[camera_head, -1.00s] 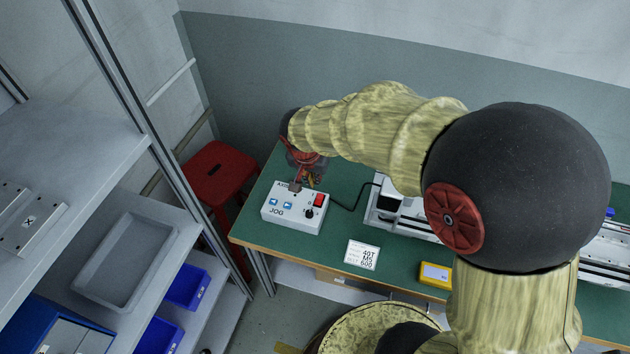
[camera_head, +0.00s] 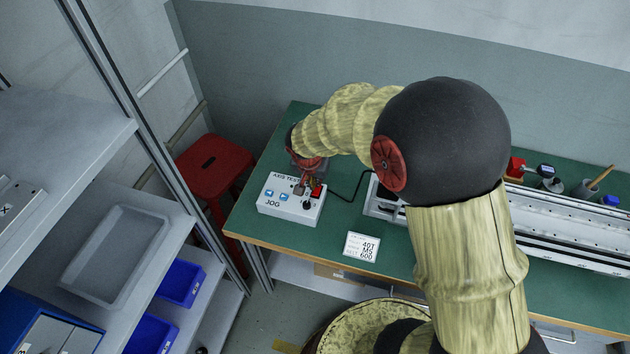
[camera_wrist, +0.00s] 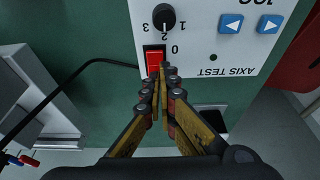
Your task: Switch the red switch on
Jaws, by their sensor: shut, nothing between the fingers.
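The red switch (camera_wrist: 154,58) sits on the white control box (camera_wrist: 205,45), beside a black knob numbered 0 to 3 in the wrist view. In the head view the red switch (camera_head: 318,190) is partly behind my gripper, on the box (camera_head: 284,208) marked JOG and AXIS TEST. My gripper (camera_wrist: 166,72) is shut and empty. Its fingertips are at the switch's edge in the wrist view; I cannot tell whether they touch it. In the head view my gripper (camera_head: 303,186) is over the box's back right part.
The box stands on a green table (camera_head: 330,222) near its left end. A black cable (camera_head: 350,196) runs from the box to a gantry rail (camera_head: 560,225) at right. A label card (camera_head: 362,247) lies in front. A red stool (camera_head: 213,165) and shelves are at left.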

